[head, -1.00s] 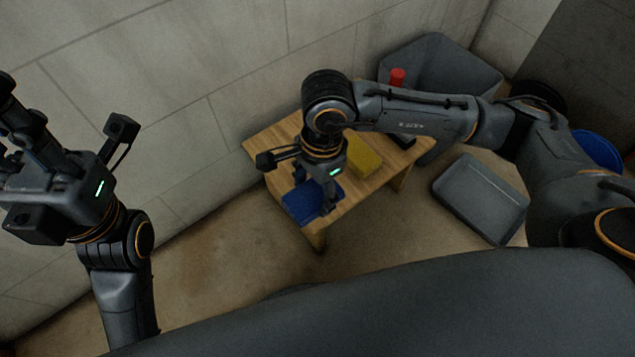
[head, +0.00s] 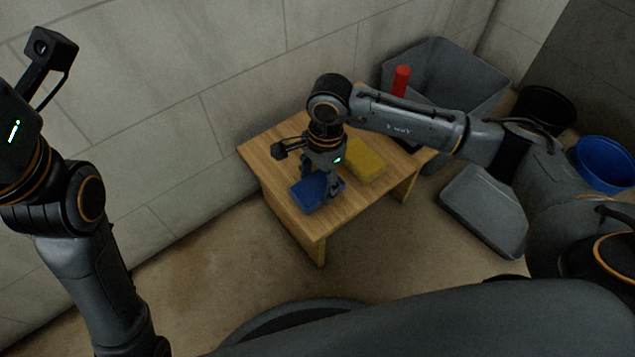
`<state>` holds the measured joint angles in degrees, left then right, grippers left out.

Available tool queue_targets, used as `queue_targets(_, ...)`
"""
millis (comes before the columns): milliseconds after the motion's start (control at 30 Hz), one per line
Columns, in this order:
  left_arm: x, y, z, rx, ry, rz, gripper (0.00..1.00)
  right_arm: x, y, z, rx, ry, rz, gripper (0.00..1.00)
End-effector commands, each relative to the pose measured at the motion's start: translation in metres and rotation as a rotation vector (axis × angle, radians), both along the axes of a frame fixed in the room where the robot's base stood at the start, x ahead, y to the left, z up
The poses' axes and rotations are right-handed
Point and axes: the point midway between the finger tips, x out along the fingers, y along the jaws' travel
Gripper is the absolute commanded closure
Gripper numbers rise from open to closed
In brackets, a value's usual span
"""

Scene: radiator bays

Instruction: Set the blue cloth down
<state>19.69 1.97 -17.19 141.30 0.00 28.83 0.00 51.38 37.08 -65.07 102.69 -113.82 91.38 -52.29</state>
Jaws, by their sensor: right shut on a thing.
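The blue cloth (head: 310,193) is a folded pad at the front left part of the small wooden table (head: 284,158). My right gripper (head: 331,194) points down over the cloth's right part and is shut on it. The cloth looks level and close to the tabletop; I cannot tell whether it touches the wood. The gripper hides part of the cloth's right side. My left arm is at the left edge, raised away from the table, and its fingers are out of frame.
A yellow folded cloth (head: 365,160) lies on the table right of my right gripper. A red-topped thing (head: 401,80) stands at the table's back right. Behind are a grey bin (head: 455,75), a black bucket (head: 546,108) and a blue bucket (head: 604,165). A grey tray (head: 482,212) is on the floor.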

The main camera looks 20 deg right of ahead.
Motion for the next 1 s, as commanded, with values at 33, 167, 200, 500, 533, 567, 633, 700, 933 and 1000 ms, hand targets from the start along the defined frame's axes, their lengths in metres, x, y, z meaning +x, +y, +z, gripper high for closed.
queue_targets(33,0.0,0.0,0.001,0.0,0.0,0.0,0.72,0.0,0.0,0.001,0.0,-0.001,0.0,0.62)
queue_targets(167,0.0,0.0,0.0,0.0,0.0,0.0,0.72,0.0,0.0,0.001,0.0,-0.001,0.0,0.62)
queue_targets(200,0.0,0.0,0.0,0.0,-0.001,0.0,0.72,0.0,0.0,-0.001,0.0,0.0,0.0,0.62)
queue_targets(500,-0.002,0.0,0.002,0.001,-0.009,0.001,0.72,0.0,0.0,-0.002,-0.001,0.0,0.0,0.14)
queue_targets(533,-0.002,0.0,0.002,0.001,-0.01,0.0,0.72,0.0,0.0,-0.002,-0.001,0.0,0.0,0.14)
queue_targets(567,-0.002,0.0,0.002,0.001,-0.01,0.0,0.72,0.0,0.0,-0.002,-0.001,0.0,0.0,0.14)
queue_targets(633,-0.002,0.0,0.002,0.001,-0.01,0.0,0.72,0.0,0.0,-0.002,-0.001,0.0,0.0,0.14)
queue_targets(700,-0.002,0.0,0.002,0.001,-0.01,0.0,0.72,0.0,0.0,-0.001,-0.001,0.0,0.0,0.14)
queue_targets(933,0.007,0.001,0.0,-0.003,0.034,-0.002,0.72,0.002,-0.003,0.025,-0.001,-0.003,-0.001,0.14)
queue_targets(1000,0.012,0.002,-0.002,-0.005,0.057,-0.002,0.72,0.002,-0.004,0.04,-0.001,-0.003,0.0,0.14)
